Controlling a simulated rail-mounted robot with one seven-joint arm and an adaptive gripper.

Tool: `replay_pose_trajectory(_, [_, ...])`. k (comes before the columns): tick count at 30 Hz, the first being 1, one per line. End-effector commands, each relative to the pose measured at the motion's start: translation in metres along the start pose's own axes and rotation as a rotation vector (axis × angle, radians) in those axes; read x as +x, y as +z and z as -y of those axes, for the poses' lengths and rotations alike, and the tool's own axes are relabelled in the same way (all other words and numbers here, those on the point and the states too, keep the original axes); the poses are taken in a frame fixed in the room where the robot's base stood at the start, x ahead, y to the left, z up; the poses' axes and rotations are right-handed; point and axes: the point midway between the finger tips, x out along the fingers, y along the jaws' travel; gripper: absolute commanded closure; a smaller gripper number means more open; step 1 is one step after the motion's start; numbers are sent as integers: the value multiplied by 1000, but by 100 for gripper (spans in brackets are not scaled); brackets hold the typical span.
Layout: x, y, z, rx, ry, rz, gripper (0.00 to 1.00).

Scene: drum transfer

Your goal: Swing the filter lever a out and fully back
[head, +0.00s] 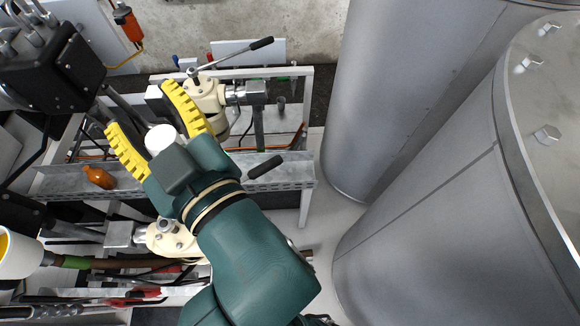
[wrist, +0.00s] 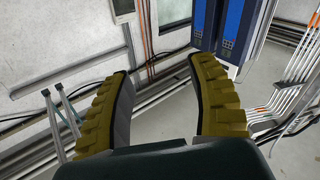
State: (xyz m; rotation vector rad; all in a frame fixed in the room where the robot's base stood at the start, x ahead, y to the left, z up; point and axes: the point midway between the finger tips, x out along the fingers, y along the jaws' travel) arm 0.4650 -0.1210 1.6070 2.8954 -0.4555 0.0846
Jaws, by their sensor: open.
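Two levers with black grips show in the head view, and I cannot tell which is lever a. The far lever (head: 235,55) has a metal rod rising right from a cream housing (head: 206,94) to its black grip. The near lever's black grip (head: 265,167) shows right of my wrist; my arm hides its rod. A second cream housing (head: 172,241) sits lower left. My gripper (head: 140,107), with yellow ribbed fingers, is open. Its right finger overlaps the far housing in the picture; contact cannot be told. In the wrist view my gripper (wrist: 160,68) has nothing between its fingers, and no lever shows.
Large grey drums (head: 410,95) stand close on the right. A metal rail (head: 290,176) crosses below the far housing, with an orange bottle (head: 99,177) at its left. In the wrist view, blue cabinets (wrist: 237,30) and pipes (wrist: 292,78) stand beyond my fingers.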

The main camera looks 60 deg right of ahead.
Motion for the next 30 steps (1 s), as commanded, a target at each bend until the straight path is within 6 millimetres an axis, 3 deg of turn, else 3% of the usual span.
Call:
replay_pose_trajectory(1, [4, 27, -1, -51, 39, 60, 42])
replay_pose_trajectory(8, [6, 139, -16, -345, 251, 381, 42])
replay_pose_trajectory(13, [-17, 239, -14, -660, 437, 656, 42])
replay_pose_trajectory(18, [-49, 324, 14, -995, 606, 843, 42])
replay_pose_trajectory(21, [-62, 359, 37, -1135, 665, 881, 42])
replay_pose_trajectory(24, [-70, 381, 55, -1213, 689, 885, 42])
replay_pose_trajectory(30, [-72, 389, 64, -1259, 699, 881, 42])
